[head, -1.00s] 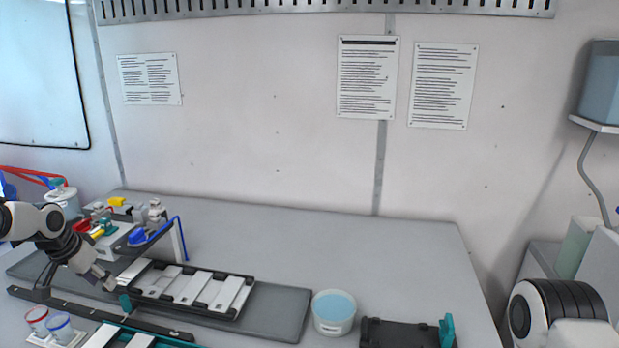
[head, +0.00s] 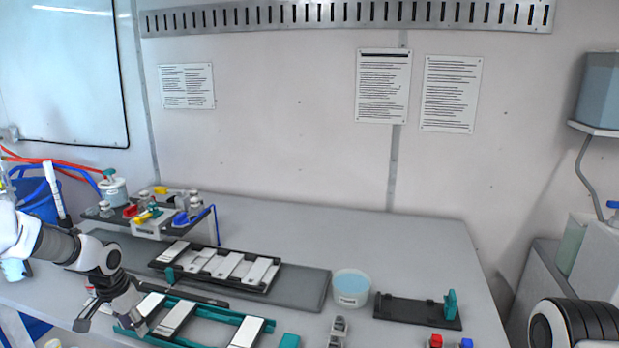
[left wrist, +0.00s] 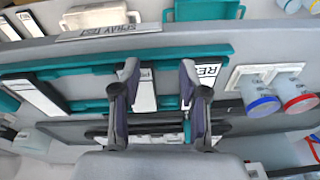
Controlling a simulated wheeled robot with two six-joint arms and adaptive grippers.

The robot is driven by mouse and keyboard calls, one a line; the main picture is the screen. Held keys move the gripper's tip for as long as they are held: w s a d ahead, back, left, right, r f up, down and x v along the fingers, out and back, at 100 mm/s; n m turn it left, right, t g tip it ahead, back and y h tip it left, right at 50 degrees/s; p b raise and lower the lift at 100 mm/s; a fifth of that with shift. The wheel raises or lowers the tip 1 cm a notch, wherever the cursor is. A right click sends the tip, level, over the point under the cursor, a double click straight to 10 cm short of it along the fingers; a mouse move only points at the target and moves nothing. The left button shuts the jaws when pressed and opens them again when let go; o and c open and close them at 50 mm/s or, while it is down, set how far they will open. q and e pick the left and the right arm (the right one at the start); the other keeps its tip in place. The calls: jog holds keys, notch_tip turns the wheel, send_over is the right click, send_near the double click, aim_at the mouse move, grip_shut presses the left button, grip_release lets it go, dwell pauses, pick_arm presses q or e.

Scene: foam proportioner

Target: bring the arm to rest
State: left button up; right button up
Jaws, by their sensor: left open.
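My left arm (head: 62,249) reaches in from the left in the head view. Its gripper (head: 113,318) points down at the left end of a teal tray (head: 205,310) that holds white plates. In the left wrist view the left gripper (left wrist: 158,78) is open, its two dark fingers apart over the teal tray (left wrist: 80,62). A white plate (left wrist: 145,92) shows between the fingers, and I cannot tell whether they touch anything. Of my right arm only a link (head: 575,325) shows at the lower right; its gripper is out of view.
A black tray of white plates (head: 262,270) lies behind the teal one. A tub of blue liquid (head: 351,286) and a black fixture (head: 410,312) stand to the right. Cups with blue (left wrist: 258,100) and red rims (left wrist: 293,98) stand beside the gripper. The table's back middle is clear.

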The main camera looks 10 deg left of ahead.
pick_arm(q)
jog(key=s+d+f+m+g, duration=0.2)
jog(key=s+d+f+g, duration=0.3)
jog(key=s+d+f, duration=1.45)
jog(key=s+d+f+n+t, duration=0.2)
jog(key=s+d, duration=0.4)
jog(key=s, duration=0.6)
jog(key=shift+s+n+t, duration=0.15)
jog(key=shift+n+t, duration=0.45)
jog(key=shift+n, duration=0.6)
